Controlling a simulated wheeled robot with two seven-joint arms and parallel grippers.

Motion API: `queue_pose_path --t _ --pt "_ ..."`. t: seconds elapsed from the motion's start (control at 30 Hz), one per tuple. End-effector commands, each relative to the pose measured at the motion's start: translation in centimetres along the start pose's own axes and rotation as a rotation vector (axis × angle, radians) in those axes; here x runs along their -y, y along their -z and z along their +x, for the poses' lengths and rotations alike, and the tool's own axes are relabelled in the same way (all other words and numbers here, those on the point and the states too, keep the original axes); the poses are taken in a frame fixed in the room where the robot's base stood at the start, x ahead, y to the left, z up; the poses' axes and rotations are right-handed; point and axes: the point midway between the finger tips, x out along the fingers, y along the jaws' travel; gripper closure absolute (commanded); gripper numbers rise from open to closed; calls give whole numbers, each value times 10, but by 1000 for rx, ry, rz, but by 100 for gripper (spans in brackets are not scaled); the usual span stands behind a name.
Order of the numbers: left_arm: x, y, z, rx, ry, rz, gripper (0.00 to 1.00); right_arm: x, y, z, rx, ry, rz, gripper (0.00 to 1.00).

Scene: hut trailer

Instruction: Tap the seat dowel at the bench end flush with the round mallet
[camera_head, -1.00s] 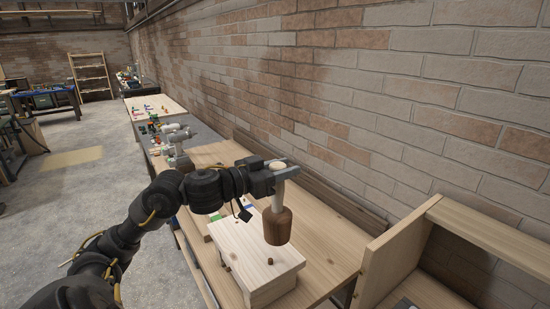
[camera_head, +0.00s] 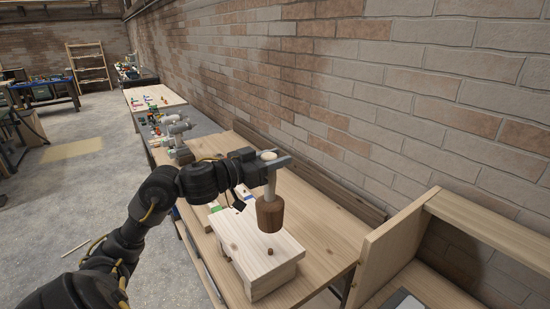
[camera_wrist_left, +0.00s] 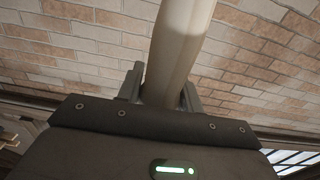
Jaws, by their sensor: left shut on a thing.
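My left gripper (camera_head: 270,162) is shut on the pale handle of the round mallet (camera_head: 270,213). The mallet hangs head down, its dark brown wooden head close above the pale wooden bench block (camera_head: 262,262). A small brown seat dowel (camera_head: 270,251) stands up from the block's top, just below and in front of the mallet head in the picture. Whether the head touches the block or dowel, I cannot tell. In the left wrist view the mallet handle (camera_wrist_left: 178,50) rises between the fingers. My right gripper is not in view.
The block rests on a long wooden workbench (camera_head: 325,240) along a brick wall. Coloured items lie behind the block. A wooden open-fronted unit (camera_head: 425,270) stands at the right. Farther back are a grey clamp-like tool (camera_head: 176,130) and a board with small coloured pieces (camera_head: 155,97).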

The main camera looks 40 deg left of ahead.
Motion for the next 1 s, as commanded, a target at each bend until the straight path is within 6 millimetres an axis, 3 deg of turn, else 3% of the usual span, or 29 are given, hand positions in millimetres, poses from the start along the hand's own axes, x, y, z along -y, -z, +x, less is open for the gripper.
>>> queue_pose_path --t 0.07,0.3,0.5,1.0 --pt "0 2 0 -2 2 0 100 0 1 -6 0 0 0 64" --pt "0 -31 -1 -2 1 1 100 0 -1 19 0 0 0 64" --pt "0 -45 -1 -4 1 1 100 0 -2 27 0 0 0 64" --pt "0 -48 -1 -4 1 2 100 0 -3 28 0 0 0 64"
